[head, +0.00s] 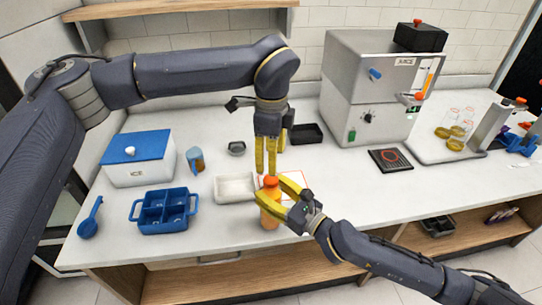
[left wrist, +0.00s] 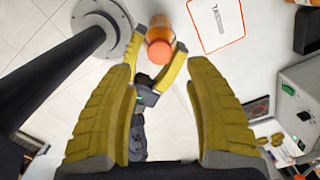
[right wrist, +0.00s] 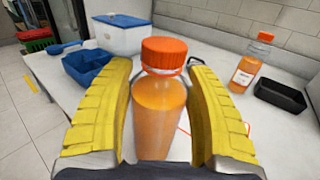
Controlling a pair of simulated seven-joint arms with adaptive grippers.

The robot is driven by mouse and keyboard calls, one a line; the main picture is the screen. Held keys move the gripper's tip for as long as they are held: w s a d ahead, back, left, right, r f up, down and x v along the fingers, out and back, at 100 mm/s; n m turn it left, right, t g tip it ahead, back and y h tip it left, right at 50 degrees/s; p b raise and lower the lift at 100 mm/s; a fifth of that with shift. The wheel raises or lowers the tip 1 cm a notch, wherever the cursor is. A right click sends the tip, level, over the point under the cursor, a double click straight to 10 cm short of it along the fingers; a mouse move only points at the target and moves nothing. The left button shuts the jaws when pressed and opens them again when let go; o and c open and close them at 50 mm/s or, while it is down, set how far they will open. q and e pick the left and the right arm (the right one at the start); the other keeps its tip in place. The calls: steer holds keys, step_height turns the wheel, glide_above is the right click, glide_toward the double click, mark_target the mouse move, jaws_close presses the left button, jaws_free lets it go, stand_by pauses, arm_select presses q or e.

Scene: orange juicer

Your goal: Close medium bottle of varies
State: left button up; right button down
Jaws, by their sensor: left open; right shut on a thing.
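An orange juice bottle (head: 269,213) with an orange cap (head: 271,181) stands upright near the counter's front edge. My right gripper (head: 270,189) is shut on the bottle, its yellow fingers on either side of the upper body. In the right wrist view the cap (right wrist: 164,53) sits on the bottle's neck (right wrist: 160,105); how tight it is cannot be told. My left gripper (head: 265,171) points down just above the cap, open and empty. In the left wrist view the cap (left wrist: 160,52) lies between and beyond its open fingers.
A second orange bottle (right wrist: 246,70) stands behind, near a black tray (right wrist: 284,95). A white tray (head: 235,188), blue divided caddy (head: 165,211), blue scoop (head: 90,220) and blue-lidded ice box (head: 137,170) lie left. A juice machine (head: 362,90) stands back right.

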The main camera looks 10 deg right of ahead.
mark_target(271, 179)
stand_by(0.5)
arm_select(q)
steer(key=shift+f, duration=4)
steer(key=shift+c, duration=0.2)
jaws_close()
